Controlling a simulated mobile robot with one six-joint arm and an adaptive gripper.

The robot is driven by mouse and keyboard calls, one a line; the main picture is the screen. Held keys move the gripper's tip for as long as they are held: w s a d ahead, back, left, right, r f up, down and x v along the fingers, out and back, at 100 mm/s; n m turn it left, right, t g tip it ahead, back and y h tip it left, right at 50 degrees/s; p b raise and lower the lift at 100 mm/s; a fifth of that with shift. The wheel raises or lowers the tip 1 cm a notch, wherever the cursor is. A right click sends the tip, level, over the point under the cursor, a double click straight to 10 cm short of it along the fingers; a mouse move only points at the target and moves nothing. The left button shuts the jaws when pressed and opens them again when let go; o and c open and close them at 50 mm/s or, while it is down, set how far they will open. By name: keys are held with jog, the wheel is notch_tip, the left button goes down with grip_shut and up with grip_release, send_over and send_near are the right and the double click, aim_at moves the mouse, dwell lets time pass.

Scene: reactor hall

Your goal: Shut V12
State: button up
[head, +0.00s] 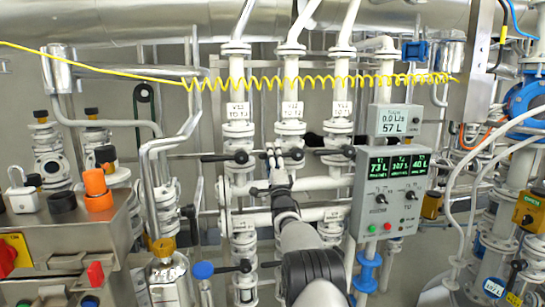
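Three vertical white pipes stand side by side, each with a small label plate and a black lever valve. The middle label (292,109) is too small to read surely; by its place it may be V12. The middle valve's black hub (295,154) shows on its pipe, and its lever is mostly hidden behind my gripper. My gripper (273,156) is at this lever, just left of the hub. Its finger gap and any contact are unclear. The left valve's lever (220,157) and the right valve's lever (330,151) both point left, across their pipes.
A grey control box (392,194) with green readouts stands right of the pipes; the display (399,120) above it reads 0.0 and 57 L. A coiled yellow cable (300,82) crosses above the valves. A steel cabinet (60,240) with an orange knob fills the lower left.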

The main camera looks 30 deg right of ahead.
jog(key=v, duration=1.2)
dwell(0.6)
